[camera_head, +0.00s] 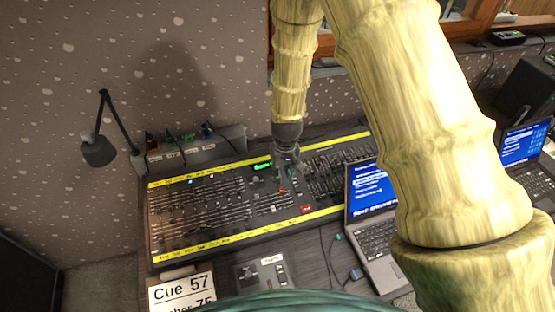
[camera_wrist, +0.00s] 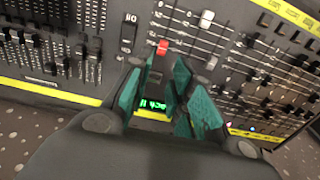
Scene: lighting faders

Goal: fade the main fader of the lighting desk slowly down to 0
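The lighting desk (camera_head: 237,232) is a long dark panel with yellow strips and many sliders. A red fader cap (camera_head: 282,191) sits in its middle section, with a white cap (camera_head: 273,209) near it. In the wrist view the red cap (camera_wrist: 162,46) lies just beyond my fingertips, on a slot track. I cannot read a label that marks the main fader. My gripper (camera_head: 287,163) is above the desk's middle, close to the green display (camera_head: 262,166). In the wrist view my gripper (camera_wrist: 166,62) has teal fingers apart, with a gap between them; I cannot tell whether they touch the desk.
A laptop (camera_head: 374,238) stands against the desk's right front. A second laptop (camera_head: 525,148) is further right. A black lamp (camera_head: 100,148) and a grey box with cables (camera_head: 190,150) are at the back left. A cue card (camera_head: 182,292) and small control box (camera_head: 263,275) lie in front.

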